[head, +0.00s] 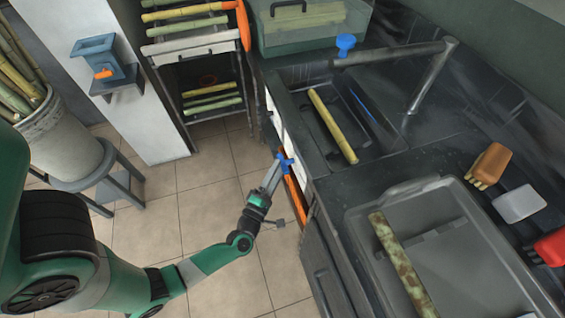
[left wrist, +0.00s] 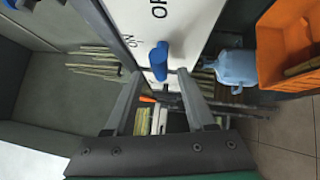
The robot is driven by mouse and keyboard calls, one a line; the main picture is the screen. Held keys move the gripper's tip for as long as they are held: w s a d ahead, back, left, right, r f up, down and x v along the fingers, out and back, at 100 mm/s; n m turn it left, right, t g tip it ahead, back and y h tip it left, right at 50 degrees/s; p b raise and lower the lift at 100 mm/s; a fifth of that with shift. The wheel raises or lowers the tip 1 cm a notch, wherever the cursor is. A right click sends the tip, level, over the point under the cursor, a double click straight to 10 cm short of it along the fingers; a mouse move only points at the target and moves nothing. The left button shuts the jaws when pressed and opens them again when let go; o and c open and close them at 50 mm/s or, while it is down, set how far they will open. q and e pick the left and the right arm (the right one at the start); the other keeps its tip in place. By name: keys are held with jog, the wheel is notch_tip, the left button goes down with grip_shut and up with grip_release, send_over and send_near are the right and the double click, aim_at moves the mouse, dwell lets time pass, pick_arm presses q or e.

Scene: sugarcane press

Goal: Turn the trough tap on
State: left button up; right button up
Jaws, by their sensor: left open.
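A blue tap handle (left wrist: 161,58) stands out from a white panel (left wrist: 195,25) marked ON and OFF in the left wrist view. In the head view the blue handle (head: 286,161) is at the front edge of the dark counter. My left gripper (head: 273,176) is at this handle. In the left wrist view my left gripper (left wrist: 160,78) is open, with one finger on each side of the handle in the picture; contact cannot be made out. A second blue knob (head: 345,43) sits on a grey pipe spout (head: 395,54) above the trough (head: 311,118). My right gripper is not in view.
A yellow cane (head: 332,125) lies across the trough. A grey tray (head: 460,245) with a mottled cane (head: 402,264) is on the counter at right. A rack of canes (head: 210,80) stands behind. Open tiled floor (head: 215,190) lies left of the counter.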

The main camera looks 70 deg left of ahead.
aim_at(288, 162)
pick_arm(q)
jog(key=x, duration=0.4)
jog(key=shift+w+b, duration=0.1)
jog(key=shift+b, duration=0.2)
jog(key=shift+c, duration=0.6)
grip_shut()
